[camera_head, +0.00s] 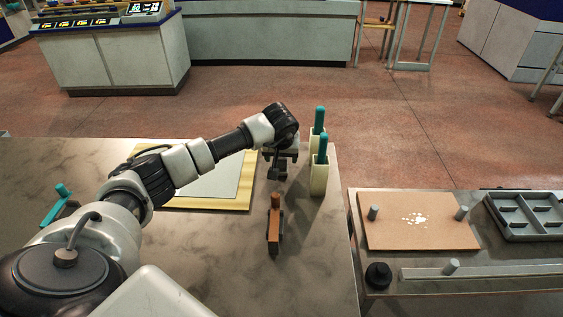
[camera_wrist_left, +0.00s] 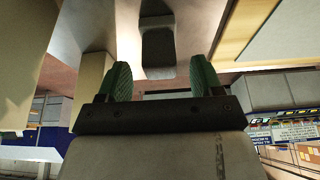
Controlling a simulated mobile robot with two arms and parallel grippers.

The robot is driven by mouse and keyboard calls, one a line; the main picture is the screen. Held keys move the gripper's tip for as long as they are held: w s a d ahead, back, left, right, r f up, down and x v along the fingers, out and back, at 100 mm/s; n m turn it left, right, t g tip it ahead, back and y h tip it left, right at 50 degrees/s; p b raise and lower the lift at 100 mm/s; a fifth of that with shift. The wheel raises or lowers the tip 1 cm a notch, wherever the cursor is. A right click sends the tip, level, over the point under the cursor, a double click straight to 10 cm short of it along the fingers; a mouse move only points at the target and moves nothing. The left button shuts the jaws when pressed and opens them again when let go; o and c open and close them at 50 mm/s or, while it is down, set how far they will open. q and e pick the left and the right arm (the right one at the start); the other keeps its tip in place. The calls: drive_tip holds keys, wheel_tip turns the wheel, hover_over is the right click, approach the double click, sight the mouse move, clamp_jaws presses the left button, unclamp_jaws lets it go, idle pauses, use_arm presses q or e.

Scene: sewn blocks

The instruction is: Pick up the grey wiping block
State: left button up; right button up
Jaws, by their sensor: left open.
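A small dark grey block (camera_head: 278,172), which looks like the wiping block, is on the marble-look table just below my left gripper (camera_head: 280,155). In the left wrist view a grey block (camera_wrist_left: 158,48) shows ahead of the gap between my two green-padded fingers (camera_wrist_left: 160,80). The fingers are apart and nothing is seen held between them. The head view is too small to tell whether the fingers touch the block. My right gripper is not in view.
A brown-handled tool (camera_head: 275,215) lies nearer on the table. Two pale holders (camera_head: 319,180) with teal handles stand to the right. A yellow-edged board (camera_head: 246,185) lies to the left. A side table has a brown board (camera_head: 400,235) and a grey tray (camera_head: 525,232).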

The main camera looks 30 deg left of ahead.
use_arm(q)
drive_tip(key=shift+x, duration=0.9)
drive_tip(key=shift+r, duration=0.1)
drive_tip(key=shift+c, duration=0.5)
drive_tip(key=c, duration=0.9)
wheel_tip(320, 180, up, 9)
drive_tip(key=shift+f+b, duration=0.1)
drive_tip(key=shift+b, duration=0.7)
drive_tip(key=shift+r, duration=0.65)
